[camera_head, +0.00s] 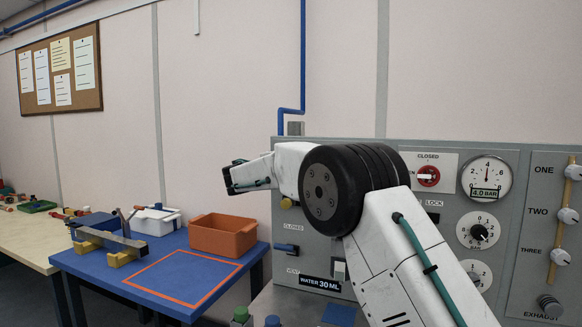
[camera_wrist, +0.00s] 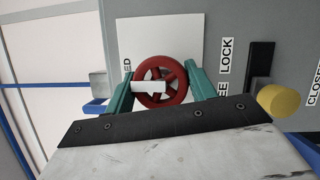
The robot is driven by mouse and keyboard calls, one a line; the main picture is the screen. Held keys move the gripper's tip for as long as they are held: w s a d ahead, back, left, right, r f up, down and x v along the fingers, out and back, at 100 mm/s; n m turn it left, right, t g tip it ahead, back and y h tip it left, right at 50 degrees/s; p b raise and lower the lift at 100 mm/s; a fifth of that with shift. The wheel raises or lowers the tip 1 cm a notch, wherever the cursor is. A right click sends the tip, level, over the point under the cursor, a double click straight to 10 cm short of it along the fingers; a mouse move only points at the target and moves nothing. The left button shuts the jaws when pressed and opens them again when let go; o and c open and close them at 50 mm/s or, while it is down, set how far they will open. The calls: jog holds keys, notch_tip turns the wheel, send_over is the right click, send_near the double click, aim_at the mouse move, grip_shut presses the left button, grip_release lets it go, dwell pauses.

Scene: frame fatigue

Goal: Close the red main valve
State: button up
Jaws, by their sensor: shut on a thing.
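In the wrist view a red spoked valve wheel (camera_wrist: 178,94) with a white pointer bar sits on a white plate (camera_wrist: 184,28). The bar points left in that view, toward a partly hidden label ending in "ED". My gripper (camera_wrist: 161,75) has its two green fingers on opposite sides of the wheel, shut on it. A red round valve with a white pointer (camera_head: 428,177) shows there, below "CLOSED". Its pointer lies sideways, and no fingers show on it.
The grey panel (camera_head: 523,160) carries a pressure gauge (camera_head: 486,178), dials and levers. In the wrist view a yellow knob (camera_wrist: 278,100) and a black slider (camera_wrist: 260,72) lie right of the wheel. A blue table (camera_head: 150,262) with an orange bin (camera_head: 222,240) stands left.

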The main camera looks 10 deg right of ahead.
jog(key=shift+a, duration=0.1)
jog(key=o, duration=1)
jog(key=v, duration=0.7)
jog(key=shift+s+a, duration=0.2)
jog(key=shift+a, duration=0.1)
